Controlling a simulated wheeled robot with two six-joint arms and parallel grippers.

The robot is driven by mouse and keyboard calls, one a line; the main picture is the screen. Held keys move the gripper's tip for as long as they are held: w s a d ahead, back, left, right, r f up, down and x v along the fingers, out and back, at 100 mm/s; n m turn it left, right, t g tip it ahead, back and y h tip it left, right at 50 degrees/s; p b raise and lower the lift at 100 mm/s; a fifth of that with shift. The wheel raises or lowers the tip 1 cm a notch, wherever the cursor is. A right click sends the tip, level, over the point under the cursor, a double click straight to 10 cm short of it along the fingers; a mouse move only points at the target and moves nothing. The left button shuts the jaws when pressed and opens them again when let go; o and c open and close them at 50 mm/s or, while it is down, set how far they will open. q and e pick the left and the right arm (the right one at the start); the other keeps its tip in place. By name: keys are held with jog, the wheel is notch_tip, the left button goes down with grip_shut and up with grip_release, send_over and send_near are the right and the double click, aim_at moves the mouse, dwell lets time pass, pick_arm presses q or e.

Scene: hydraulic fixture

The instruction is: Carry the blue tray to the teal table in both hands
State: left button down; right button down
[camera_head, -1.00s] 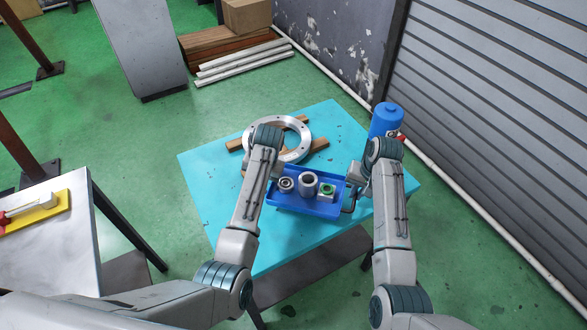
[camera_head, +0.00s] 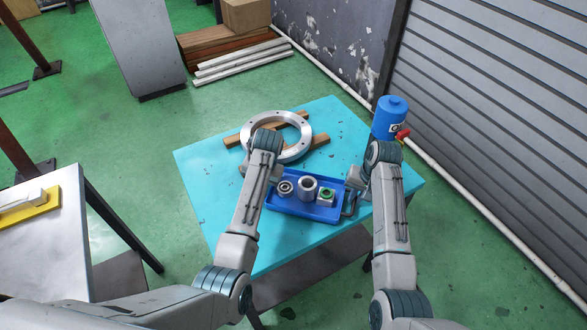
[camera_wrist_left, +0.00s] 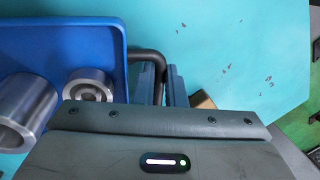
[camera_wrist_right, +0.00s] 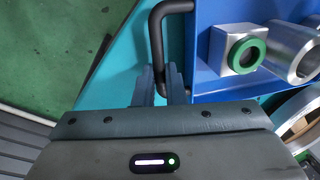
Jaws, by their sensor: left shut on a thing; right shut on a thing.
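The blue tray (camera_head: 300,208) is over the near part of the teal table (camera_head: 215,190); I cannot tell whether it touches the top. It looks about level and carries a bearing (camera_head: 286,188), a metal sleeve (camera_head: 307,188) and a block with a green ring (camera_head: 326,196). My left gripper (camera_wrist_left: 162,82) is shut on the black handle (camera_wrist_left: 146,56) at one end of the tray. My right gripper (camera_wrist_right: 160,84) is shut on the other black handle (camera_wrist_right: 155,32). In the head view the left fingers are hidden behind the arm.
A large metal ring flange (camera_head: 250,131) lies on wooden strips (camera_head: 318,142) at the table's far side. A blue bottle (camera_head: 391,118) with a red part stands at the back right corner. A pale-topped table (camera_head: 50,250) is at left. The table's left part is clear.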

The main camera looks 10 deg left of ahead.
pick_arm(q)
jog(key=shift+f, duration=0.35)
pick_arm(e)
jog(key=shift+f, duration=0.35)
pick_arm(q)
jog(key=c, duration=1.5)
grip_release()
jog(key=shift+r, duration=0.1)
pick_arm(e)
jog(key=c, duration=1.5)
grip_release()
jog(key=shift+r, duration=0.1)
jog(key=shift+r, duration=0.1)
pick_arm(q)
notch_tip(320, 180, up, 12)
jog(key=d, duration=0.2)
jog(key=shift+s+d, duration=0.15)
jog(key=shift+s, duration=0.05)
pick_arm(e)
notch_tip(320, 180, up, 11)
jog(key=d, duration=0.2)
jog(key=shift+s+d+r, duration=0.15)
jog(key=shift+r, duration=0.05)
